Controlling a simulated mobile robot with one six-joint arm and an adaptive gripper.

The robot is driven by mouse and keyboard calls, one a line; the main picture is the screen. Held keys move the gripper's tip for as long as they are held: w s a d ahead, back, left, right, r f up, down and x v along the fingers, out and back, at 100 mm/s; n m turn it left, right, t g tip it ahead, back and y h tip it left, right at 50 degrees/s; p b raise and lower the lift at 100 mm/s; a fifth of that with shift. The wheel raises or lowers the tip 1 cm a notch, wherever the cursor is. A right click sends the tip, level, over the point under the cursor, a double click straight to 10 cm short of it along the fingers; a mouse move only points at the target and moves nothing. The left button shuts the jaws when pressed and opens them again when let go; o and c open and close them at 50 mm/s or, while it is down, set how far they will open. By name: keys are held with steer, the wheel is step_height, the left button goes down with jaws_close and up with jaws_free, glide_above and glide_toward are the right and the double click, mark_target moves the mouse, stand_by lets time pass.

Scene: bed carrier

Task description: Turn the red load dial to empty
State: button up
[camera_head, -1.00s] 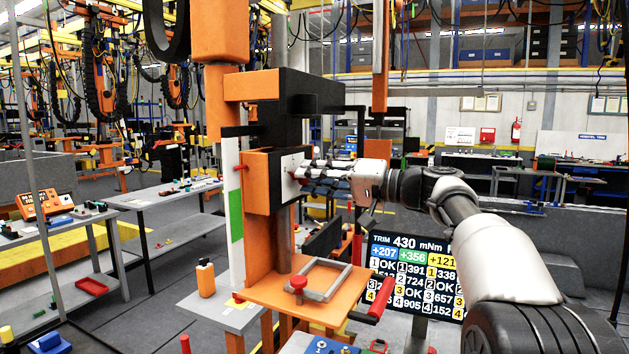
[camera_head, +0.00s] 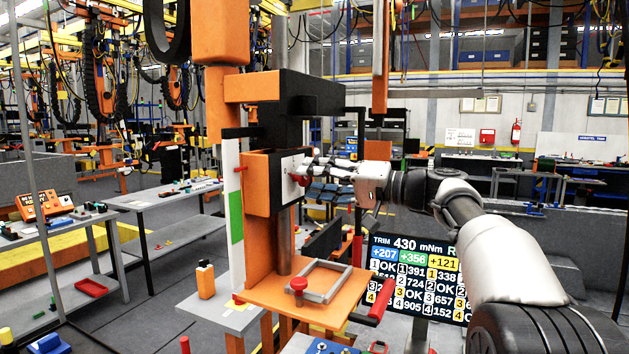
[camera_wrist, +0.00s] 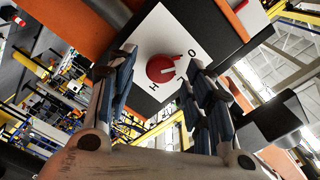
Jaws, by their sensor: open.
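The red load dial (camera_wrist: 162,68) sits on a white plate (camera_wrist: 172,38) on the front of an orange and black box. The plate carries black letters around the dial, among them O and H. I cannot tell for certain which mark the dial points to. My gripper (camera_wrist: 160,58) is open, with one finger on each side of the dial in the wrist view. I cannot tell whether either finger touches it. In the head view, the dial (camera_head: 300,180) shows just below the fingertips of my gripper (camera_head: 308,167), at the box's right face.
An orange shelf (camera_head: 262,296) with a grey frame and a red knob lies below the box. A black screen (camera_head: 418,275) with numbers stands at the lower right. A black upper arm of the fixture (camera_head: 300,95) overhangs the box.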

steer(key=v, duration=1.1)
steer(key=shift+d, duration=0.2)
steer(key=s+a+f+m+g+h, duration=0.1)
steer(key=s+a+f+h, duration=0.1)
steer(key=s+f+h, duration=0.35)
steer(key=s+a+f+m+g+h, duration=0.1)
steer(key=s+a+f+h, duration=0.1)
steer(key=s+f, duration=0.6)
steer(key=s+d+f+h, duration=0.4)
steer(key=s+d+f, duration=0.2)
steer(key=s+f, duration=0.3)
steer(key=s+d+f+h, duration=0.5)
steer(key=s+f, duration=0.4)
steer(key=s, duration=0.8)
steer(key=shift+d, duration=0.5)
